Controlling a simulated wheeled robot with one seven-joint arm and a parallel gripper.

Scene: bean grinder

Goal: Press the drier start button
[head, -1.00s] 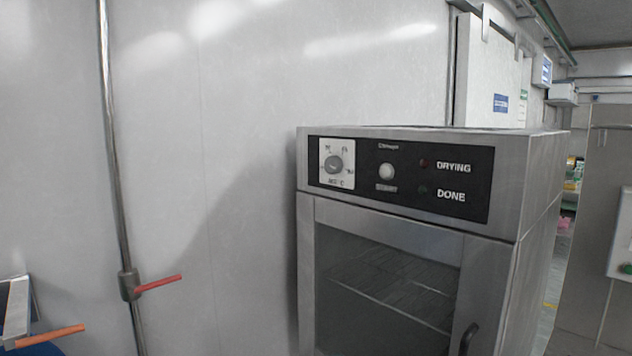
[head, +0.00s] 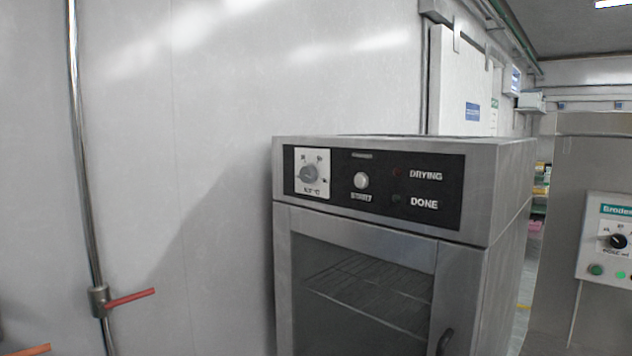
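The drier (head: 462,225) is a steel cabinet with a dark glass door (head: 365,285), standing right of centre in the head view. Its black control panel (head: 440,160) runs along the top front. A round white start button (head: 361,181) sits on the panel above a small label that seems to read START. A temperature knob (head: 309,173) on a white plate is to its left. The words DRYING and DONE are to its right, each beside a small dark lamp. The door is shut. My gripper is not in the view.
A pipe with a red lever valve (head: 100,300) runs down the pale wall on the left. An orange handle (head: 28,350) shows at the lower left corner. Another machine with a white control box (head: 610,238) stands at the right edge. A narrow gap lies between it and the drier.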

